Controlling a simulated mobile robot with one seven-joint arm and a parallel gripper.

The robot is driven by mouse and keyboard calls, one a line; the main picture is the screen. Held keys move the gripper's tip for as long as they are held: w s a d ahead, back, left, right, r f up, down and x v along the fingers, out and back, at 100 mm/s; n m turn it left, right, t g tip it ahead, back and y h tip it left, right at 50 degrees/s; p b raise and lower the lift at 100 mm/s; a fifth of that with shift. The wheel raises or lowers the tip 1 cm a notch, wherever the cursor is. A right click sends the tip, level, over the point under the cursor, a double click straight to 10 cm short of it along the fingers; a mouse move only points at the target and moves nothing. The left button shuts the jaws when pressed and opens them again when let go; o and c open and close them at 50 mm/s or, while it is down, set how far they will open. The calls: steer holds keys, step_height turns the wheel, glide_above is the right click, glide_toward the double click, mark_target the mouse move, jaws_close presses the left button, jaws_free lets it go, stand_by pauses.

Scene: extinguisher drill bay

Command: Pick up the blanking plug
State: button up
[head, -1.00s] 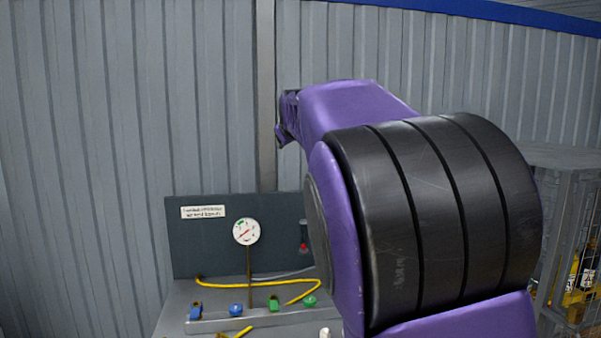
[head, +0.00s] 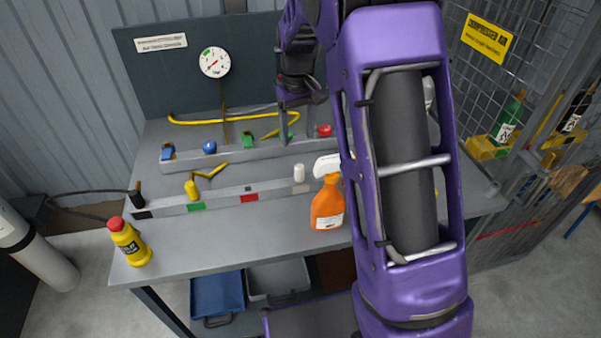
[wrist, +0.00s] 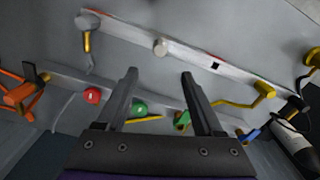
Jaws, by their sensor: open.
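The blanking plug appears to be the small white cylinder (head: 299,172) on the front rail of the bench, right of the red square. In the wrist view the white plug (wrist: 160,47) stands beyond the fingertips, roughly centred between them. My gripper (head: 285,138) points down over the back rail, behind the plug in the head view. In the wrist view my gripper (wrist: 160,74) is open, with nothing between its fingers. The plug is apart from both fingers.
An orange spray bottle (head: 327,205) stands just in front of the plug. The back rail carries blue, green and red fittings (head: 324,130). A yellow valve (head: 192,188) is left on the front rail. A yellow bottle (head: 130,243) stands at the front-left corner.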

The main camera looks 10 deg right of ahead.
mark_target(299, 166)
step_height(299, 166, down, 7)
steer(key=shift+f, duration=0.15)
steer(key=shift+s+d+f+b, duration=0.1)
steer(key=shift+s+f+b, duration=0.1)
steer(key=shift+f, duration=1.15)
steer(key=shift+s+f+b, duration=0.15)
steer(key=shift+f, duration=1.2)
jaws_close()
